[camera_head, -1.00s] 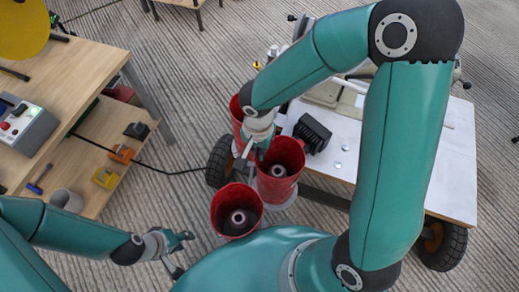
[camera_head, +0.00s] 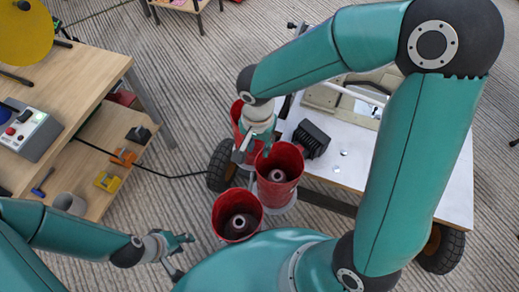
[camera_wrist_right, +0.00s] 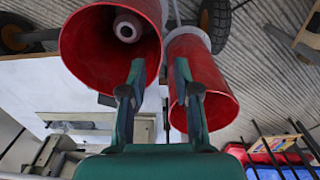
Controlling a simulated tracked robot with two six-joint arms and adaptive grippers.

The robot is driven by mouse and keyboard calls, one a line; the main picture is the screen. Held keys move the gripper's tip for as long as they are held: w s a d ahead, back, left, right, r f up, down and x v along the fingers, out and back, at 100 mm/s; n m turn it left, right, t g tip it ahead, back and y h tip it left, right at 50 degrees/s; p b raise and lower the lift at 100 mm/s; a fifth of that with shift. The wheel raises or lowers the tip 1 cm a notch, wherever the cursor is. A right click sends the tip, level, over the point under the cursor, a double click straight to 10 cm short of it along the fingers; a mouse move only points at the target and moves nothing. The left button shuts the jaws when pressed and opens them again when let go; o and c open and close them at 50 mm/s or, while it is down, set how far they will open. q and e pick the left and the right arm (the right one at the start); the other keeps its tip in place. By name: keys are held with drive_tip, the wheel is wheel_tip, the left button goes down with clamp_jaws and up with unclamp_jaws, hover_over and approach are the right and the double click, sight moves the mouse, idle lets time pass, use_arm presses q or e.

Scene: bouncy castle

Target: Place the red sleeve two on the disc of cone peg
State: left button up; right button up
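A red sleeve (camera_head: 290,160) stands in the middle of the head view, around a dark cone peg with a pale ring top, above a pale disc (camera_head: 283,208). Another red sleeve (camera_head: 222,208) stands lower left around a similar peg. A third red sleeve (camera_head: 236,108) is partly hidden behind my right arm. My right gripper (camera_head: 256,152) is at the middle sleeve's upper left rim. The right wrist view shows its fingers (camera_wrist_right: 160,68) apart, overlapping two red sleeves (camera_wrist_right: 84,45) (camera_wrist_right: 208,75); I cannot tell if they touch. My left gripper (camera_head: 183,254) looks open and empty, left of the lower sleeve.
A white-topped wheeled cart (camera_head: 345,168) with a black ribbed block (camera_head: 312,138) is right of the sleeves. A wooden bench (camera_head: 95,75) with a lower shelf stands at the left. A black cable (camera_head: 180,174) crosses the floor.

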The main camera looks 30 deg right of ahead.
wheel_tip(320, 180, up, 6)
drive_tip(key=p, duration=0.1)
idle(0.6)
